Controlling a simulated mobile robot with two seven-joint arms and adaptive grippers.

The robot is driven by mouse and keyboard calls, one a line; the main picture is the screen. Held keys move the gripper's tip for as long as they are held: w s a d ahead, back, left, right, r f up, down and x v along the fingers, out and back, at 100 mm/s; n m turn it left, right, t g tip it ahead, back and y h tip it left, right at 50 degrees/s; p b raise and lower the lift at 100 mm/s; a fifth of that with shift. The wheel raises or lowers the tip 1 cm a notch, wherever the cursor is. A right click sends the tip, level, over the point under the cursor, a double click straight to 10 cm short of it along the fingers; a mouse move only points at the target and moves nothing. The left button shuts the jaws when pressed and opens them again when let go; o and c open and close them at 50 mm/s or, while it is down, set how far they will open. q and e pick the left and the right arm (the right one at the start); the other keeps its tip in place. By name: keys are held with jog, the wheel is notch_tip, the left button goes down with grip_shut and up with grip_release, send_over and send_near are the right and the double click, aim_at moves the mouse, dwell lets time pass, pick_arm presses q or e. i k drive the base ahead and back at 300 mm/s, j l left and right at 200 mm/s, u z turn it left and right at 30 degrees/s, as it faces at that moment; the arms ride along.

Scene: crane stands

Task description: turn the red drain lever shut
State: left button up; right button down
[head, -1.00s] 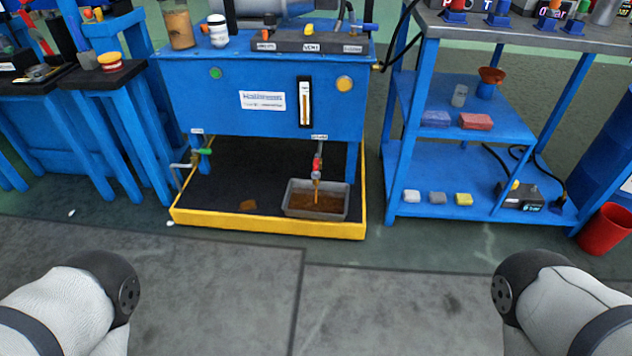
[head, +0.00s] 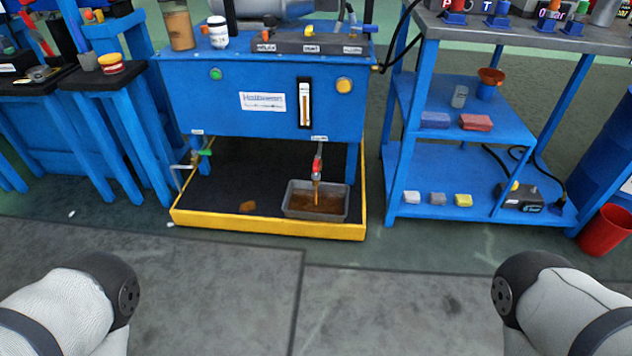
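The red drain lever (head: 318,164) sits on a thin drain pipe under the blue tank (head: 225,112). It appears to point down along the pipe. A brown stream (head: 316,195) runs from the pipe's end into a grey tray (head: 346,210) holding brown liquid. The tray stands inside a yellow-edged black containment tray (head: 268,225). A green lever (head: 204,153) is on another pipe at the tank's left. Only the white upper links of my two arms show at the lower left and right corners. Neither gripper is in view.
A blue shelf unit (head: 395,170) with sponges and blocks stands to the right, with a red bucket (head: 604,230) beyond it. Blue stools (head: 120,135) stand at the left. The grey floor (head: 320,300) in front is clear. A brown patch (head: 247,206) lies on the black surface.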

aim_at(316, 162)
jog(key=i+l+z, duration=0.15)
jog(key=i+l, duration=0.5)
jog(key=i, duration=0.45)
